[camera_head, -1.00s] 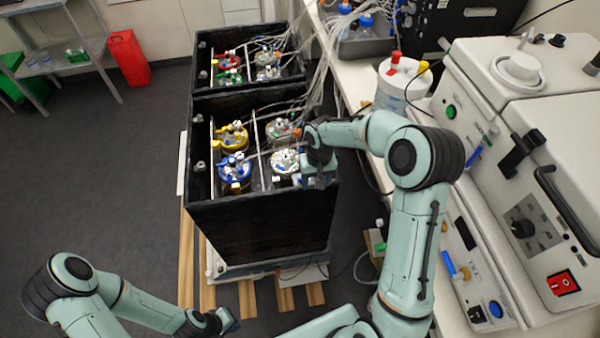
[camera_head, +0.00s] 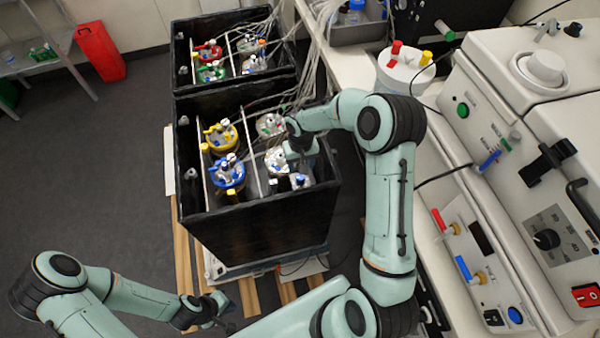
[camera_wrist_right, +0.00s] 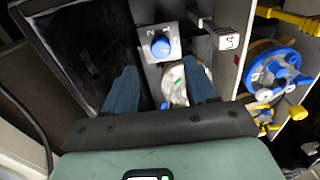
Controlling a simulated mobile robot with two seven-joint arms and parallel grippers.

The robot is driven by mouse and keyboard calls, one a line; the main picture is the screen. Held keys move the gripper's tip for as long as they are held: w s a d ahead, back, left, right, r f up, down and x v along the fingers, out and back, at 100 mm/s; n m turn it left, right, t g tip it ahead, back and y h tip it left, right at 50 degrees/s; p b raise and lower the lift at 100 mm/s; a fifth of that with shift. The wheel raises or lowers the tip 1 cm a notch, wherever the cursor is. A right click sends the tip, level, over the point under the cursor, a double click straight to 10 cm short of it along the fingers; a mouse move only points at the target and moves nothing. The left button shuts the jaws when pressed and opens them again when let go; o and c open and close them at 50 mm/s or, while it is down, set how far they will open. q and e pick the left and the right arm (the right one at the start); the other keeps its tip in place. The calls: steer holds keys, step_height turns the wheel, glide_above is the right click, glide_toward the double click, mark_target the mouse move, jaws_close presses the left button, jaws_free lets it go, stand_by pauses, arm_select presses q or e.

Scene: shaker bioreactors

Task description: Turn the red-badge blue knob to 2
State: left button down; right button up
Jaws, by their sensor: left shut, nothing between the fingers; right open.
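My left gripper (camera_head: 216,304) is shut and empty, low in front of the crate.
Blue-lidded (camera_head: 229,172), yellow-lidded (camera_head: 222,137) and white-lidded (camera_head: 276,160) vessels stand close together in the crate, with tubes rising behind. A second crate (camera_head: 181,70) stands beyond. White instruments (camera_head: 510,120) line the right bench.

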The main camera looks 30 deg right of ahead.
mark_target(300, 176)
steer(key=f, duration=0.6)
steer(key=shift+w+f, duration=0.2)
steer(key=shift+f, duration=0.2)
arm_select(q)
steer(key=shift+w+r, duration=0.2)
steer(key=shift+w, duration=0.25)
arm_select(e)
jaws_close()
steer(key=c, duration=1.1)
jaws_free()
